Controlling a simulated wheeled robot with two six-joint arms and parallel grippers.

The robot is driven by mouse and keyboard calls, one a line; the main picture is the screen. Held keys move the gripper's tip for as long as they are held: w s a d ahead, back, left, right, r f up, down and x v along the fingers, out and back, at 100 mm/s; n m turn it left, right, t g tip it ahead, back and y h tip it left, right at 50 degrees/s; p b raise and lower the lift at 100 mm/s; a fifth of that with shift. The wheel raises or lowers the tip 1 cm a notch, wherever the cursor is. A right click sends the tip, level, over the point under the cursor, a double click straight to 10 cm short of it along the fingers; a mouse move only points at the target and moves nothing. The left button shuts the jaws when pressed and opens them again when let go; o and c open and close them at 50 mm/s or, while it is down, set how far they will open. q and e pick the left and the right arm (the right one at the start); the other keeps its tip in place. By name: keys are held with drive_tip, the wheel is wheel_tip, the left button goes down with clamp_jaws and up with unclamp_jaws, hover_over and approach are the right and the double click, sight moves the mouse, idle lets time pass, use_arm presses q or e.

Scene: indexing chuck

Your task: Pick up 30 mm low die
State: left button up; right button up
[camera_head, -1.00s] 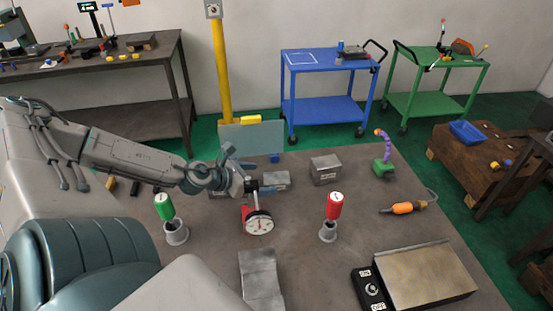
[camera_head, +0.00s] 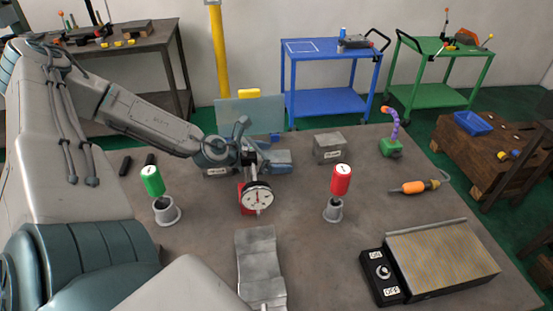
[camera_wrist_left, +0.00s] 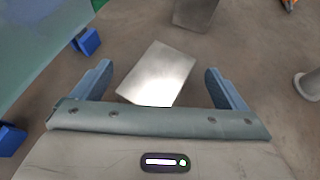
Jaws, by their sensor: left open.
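A low grey metal block, seemingly the 30 mm low die (camera_wrist_left: 157,73), lies flat on the bench in the left wrist view. My left gripper (camera_wrist_left: 158,85) is open, with one blue finger on each side of the block and visible gaps to both. In the head view my left gripper (camera_head: 277,160) is over the bench behind the dial gauge and hides most of this block. A taller labelled block (camera_head: 330,148) stands to its right; it also shows at the top of the left wrist view (camera_wrist_left: 195,12). Labels are too small to read. My right gripper is out of view.
A dial gauge (camera_head: 257,198) stands just in front of the gripper. A clear screen (camera_head: 245,112) with blue feet is behind it. Another labelled block (camera_head: 216,172) sits left, partly hidden.

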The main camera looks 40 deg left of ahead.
use_arm(q)
drive_tip(key=c, duration=2)
drive_tip(key=shift+r, duration=0.1)
